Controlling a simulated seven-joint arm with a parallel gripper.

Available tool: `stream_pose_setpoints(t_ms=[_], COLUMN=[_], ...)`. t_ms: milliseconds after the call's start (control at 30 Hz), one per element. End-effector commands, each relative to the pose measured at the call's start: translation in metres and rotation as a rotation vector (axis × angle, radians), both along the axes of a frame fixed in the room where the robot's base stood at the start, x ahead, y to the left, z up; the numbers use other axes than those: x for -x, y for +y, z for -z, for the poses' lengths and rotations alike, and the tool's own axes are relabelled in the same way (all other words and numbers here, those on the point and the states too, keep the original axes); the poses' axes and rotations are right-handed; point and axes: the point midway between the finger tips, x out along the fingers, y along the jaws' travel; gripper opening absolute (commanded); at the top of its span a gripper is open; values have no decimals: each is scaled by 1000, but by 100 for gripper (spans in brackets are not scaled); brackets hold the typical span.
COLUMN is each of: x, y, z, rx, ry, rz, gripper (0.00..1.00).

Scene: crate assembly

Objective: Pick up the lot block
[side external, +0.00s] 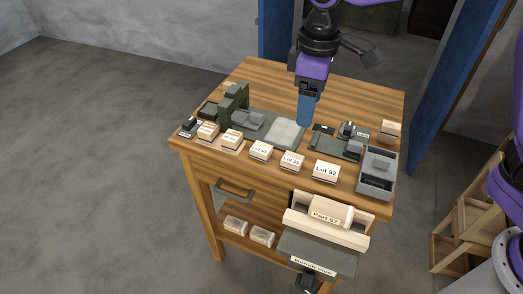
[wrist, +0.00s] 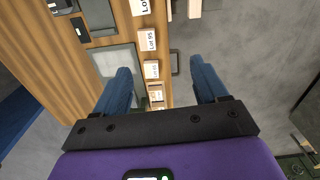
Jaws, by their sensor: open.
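Several white-and-wood lot blocks stand in a row along the front of the wooden table. They include the Lot 92 block (side external: 326,172), the Lot 95 block (side external: 292,161) and another labelled block (side external: 261,151) to its left. The Lot 95 block also shows in the wrist view (wrist: 147,40), with another block (wrist: 151,69) below it. My gripper (side external: 305,124) is above the table, behind the row and apart from the blocks. In the wrist view my gripper (wrist: 162,90) has its two blue fingers wide apart, with nothing held between them.
A dark green fixture (side external: 235,105) and a pale plate (side external: 285,132) lie behind the row. A grey bin (side external: 376,184) stands at the right front corner.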

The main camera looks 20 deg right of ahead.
Motion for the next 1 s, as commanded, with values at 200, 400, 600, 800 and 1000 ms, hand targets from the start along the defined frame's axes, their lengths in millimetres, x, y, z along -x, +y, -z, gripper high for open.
stream_pose_setpoints(t_ms=[200,400,600,800,1000], x=[-56,-93,-109,-111,-110], y=[37,55,61,61,61], z=[9,19,25,44,82], rx=[4,7,7,10,10], ry=[4,6,8,10,11], rz=[62,111,135,139,139], gripper=[72,72,72,72,72])
